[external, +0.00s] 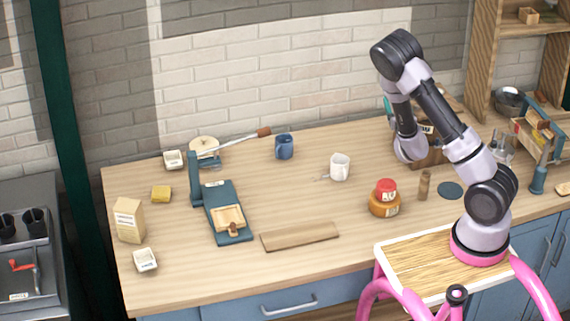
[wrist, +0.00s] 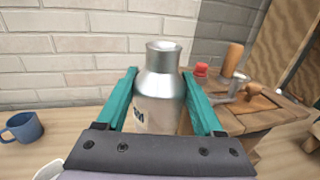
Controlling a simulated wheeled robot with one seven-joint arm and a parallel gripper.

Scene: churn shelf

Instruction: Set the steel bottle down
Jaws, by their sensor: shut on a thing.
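The steel bottle (wrist: 160,95), silver with a narrow neck and dark lettering low on its body, stands upright between my gripper's teal fingers in the wrist view. My gripper (wrist: 159,76) is shut on its sides. Its base is hidden behind the gripper body, so I cannot tell whether it touches the counter. In the external view a teal finger of my gripper (external: 387,105) shows behind my arm, towards the back wall. The bottle is hidden there. The wooden counter (external: 290,205) lies below.
A wooden holder (wrist: 262,117) with handled tools stands right of the bottle. A blue mug (external: 284,147) and a white mug (external: 340,167) stand left of my arm. An amber jar (external: 384,203) with a red-lidded item on it is nearer the front. The counter between the mugs and the wooden board (external: 299,236) is clear.

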